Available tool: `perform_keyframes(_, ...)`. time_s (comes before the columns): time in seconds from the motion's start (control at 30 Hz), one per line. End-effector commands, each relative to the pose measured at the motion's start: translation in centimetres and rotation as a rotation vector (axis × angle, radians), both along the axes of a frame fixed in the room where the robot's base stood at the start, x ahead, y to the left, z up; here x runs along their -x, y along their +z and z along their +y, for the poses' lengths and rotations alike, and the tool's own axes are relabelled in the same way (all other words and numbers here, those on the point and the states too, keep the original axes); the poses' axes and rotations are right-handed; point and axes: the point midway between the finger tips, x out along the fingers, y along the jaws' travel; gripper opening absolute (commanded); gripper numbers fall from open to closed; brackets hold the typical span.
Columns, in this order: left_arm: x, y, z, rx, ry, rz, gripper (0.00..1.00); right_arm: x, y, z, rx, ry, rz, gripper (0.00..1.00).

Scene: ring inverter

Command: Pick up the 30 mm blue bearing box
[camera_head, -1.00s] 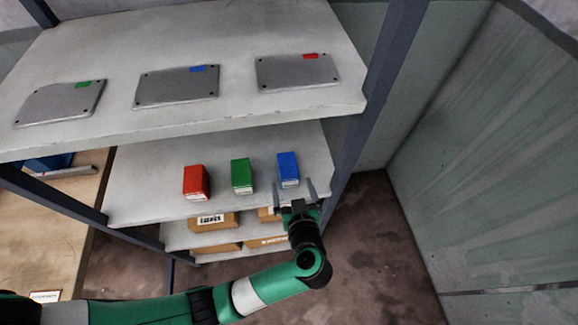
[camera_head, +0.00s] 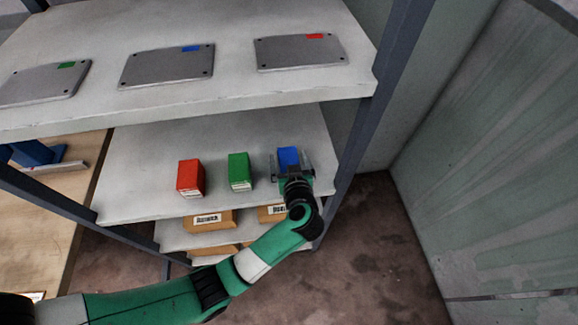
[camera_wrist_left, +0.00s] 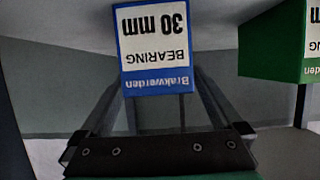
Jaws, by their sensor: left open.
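The blue bearing box (camera_head: 288,157) stands on the middle shelf, the rightmost of three boxes. In the left wrist view the blue box (camera_wrist_left: 153,48) appears upside down, with "30 mm BEARING" on its label. My left gripper (camera_head: 291,163) is open, with one finger on each side of the blue box in the head view. In the left wrist view the fingers (camera_wrist_left: 155,95) reach toward the box from below in the picture. I cannot tell whether they touch it. The lower part of the box is hidden by the gripper in the head view. My right gripper is not in view.
A green box (camera_head: 239,171) stands left of the blue one, and a red box (camera_head: 190,178) further left. A dark post (camera_head: 357,155) rises at the right. Cardboard boxes (camera_head: 208,220) sit below.

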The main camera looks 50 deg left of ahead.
Motion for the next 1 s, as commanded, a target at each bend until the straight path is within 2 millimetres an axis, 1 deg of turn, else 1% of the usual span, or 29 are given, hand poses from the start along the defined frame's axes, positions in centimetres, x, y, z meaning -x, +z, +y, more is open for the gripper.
perform_keyframes(0.03,0.01,0.02,-0.02,0.0,0.0,0.0,0.95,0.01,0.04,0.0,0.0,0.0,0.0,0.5)
perform_keyframes(0.07,0.01,0.02,-0.02,0.0,0.0,0.0,0.89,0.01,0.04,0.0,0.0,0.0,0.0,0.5)
perform_keyframes(0.1,0.02,0.02,-0.03,0.0,0.0,0.0,0.82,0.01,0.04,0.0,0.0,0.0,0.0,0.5)
perform_keyframes(0.27,0.03,0.02,-0.04,0.0,0.0,0.0,0.53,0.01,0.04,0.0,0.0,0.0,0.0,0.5)
perform_keyframes(0.3,0.03,0.02,-0.04,0.0,0.0,0.0,0.46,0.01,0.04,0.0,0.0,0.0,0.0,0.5)
perform_keyframes(0.47,0.03,0.02,-0.04,0.0,0.0,0.0,0.17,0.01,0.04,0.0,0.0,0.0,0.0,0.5)
perform_keyframes(0.5,0.03,0.02,-0.05,0.0,0.0,0.0,0.1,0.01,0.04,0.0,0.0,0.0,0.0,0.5)
perform_keyframes(0.57,0.03,0.02,-0.05,0.0,0.0,0.0,0.0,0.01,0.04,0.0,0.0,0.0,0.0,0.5)
perform_keyframes(0.87,-0.01,0.15,-0.04,-0.001,-0.001,-0.002,0.0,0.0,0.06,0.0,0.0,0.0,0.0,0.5)
perform_keyframes(1.0,-0.02,0.76,-0.04,-0.001,0.0,-0.004,0.0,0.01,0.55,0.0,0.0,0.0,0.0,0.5)
